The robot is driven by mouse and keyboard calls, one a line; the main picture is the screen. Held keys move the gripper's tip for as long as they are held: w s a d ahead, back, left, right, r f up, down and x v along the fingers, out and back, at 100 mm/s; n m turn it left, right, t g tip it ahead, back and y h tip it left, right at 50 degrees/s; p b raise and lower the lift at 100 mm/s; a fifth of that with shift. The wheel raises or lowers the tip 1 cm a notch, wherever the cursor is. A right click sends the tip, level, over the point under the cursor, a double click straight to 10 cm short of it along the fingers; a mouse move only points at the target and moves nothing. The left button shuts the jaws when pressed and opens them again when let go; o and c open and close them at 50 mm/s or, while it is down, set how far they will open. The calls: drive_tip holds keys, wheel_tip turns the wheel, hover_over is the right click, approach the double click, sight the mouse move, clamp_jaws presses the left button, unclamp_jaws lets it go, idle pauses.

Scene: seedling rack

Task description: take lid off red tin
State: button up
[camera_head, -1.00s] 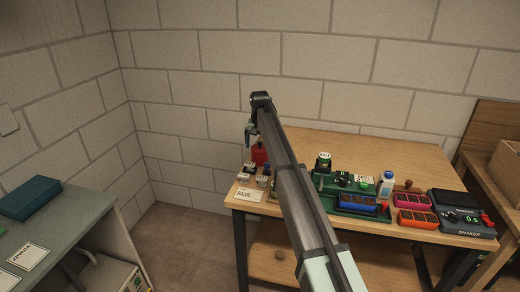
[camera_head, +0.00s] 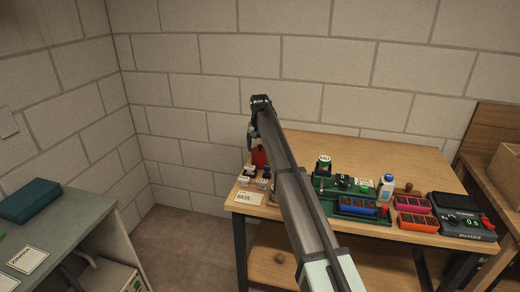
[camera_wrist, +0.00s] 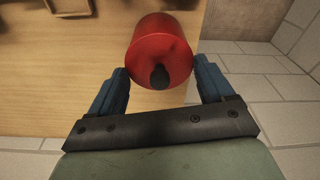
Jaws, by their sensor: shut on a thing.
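The red tin (camera_head: 260,157) stands at the table's back left corner, partly hidden behind my arm. In the wrist view its round red top (camera_wrist: 150,52) with a small dark knob (camera_wrist: 160,77) faces the camera. In the head view my gripper (camera_head: 252,136) hangs just above the tin. I see no gap between lid and tin; the seam is not visible.
Small pots and a BASIL card (camera_head: 248,198) lie in front of the tin. A brick wall rises close behind the tin.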

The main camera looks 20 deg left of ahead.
sight(263, 151)
wheel_tip(263, 151, up, 8)
drive_tip(key=shift+f, duration=0.1)
drive_tip(key=d+f, duration=0.6)
drive_tip(key=w+d+f, duration=0.1)
drive_tip(key=d+f, duration=0.2)
drive_tip(key=f, duration=0.1)
drive_tip(key=shift+d, duration=0.4)
drive_tip(key=shift+w+f, duration=0.1)
drive_tip(key=shift+f, duration=2.05)
drive_tip(key=shift+f, duration=0.1)
drive_tip(key=o, duration=0.7)
drive_tip(key=shift+o, duration=0.2)
